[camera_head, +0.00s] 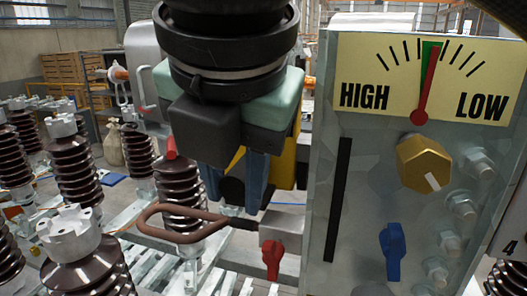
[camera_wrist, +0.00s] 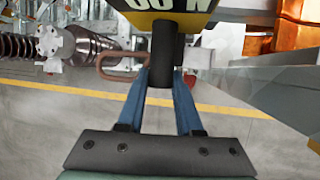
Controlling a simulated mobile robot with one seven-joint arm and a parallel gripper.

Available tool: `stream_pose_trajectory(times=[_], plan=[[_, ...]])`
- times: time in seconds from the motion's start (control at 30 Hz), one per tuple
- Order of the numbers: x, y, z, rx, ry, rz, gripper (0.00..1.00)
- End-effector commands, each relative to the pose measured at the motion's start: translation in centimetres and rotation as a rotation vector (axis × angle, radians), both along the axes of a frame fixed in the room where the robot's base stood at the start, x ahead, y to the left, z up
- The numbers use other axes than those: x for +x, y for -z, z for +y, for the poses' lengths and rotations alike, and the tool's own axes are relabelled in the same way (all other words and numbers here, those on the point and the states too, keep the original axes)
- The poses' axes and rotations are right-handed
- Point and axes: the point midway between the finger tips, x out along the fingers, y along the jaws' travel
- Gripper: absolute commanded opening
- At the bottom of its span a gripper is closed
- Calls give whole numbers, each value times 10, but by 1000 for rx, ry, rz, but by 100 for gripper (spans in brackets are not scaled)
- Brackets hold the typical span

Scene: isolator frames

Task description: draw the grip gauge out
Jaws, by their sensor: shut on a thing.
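My gripper (camera_head: 234,200) points down at mid-picture in the head view, left of the dial box. Its two blue fingers also show in the wrist view (camera_wrist: 162,84), shut on the black round handle of what looks like the grip gauge (camera_wrist: 162,62). The gauge's yellow and black body with white letters (camera_wrist: 165,7) shows at the top of the wrist view, cut by the edge. In the head view the gripper hides most of the gauge; some yellow (camera_head: 287,165) shows behind the fingers. I cannot tell whether the gauge is seated in anything.
A grey box (camera_head: 350,250) with a HIGH/LOW dial (camera_head: 425,80), a gold knob (camera_head: 424,163) and a blue handle (camera_head: 393,250) stands close right. A brown loop handle (camera_head: 180,225) and red lever (camera_head: 272,258) lie below. Ribbed insulators (camera_head: 72,165) stand left.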

Motion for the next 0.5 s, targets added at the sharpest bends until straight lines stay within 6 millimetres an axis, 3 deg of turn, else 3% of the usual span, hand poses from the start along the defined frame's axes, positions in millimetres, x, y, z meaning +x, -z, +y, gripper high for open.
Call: stream_pose_trajectory(times=[0.5], plan=[[8,-1,26,2,-5,-2,0]])
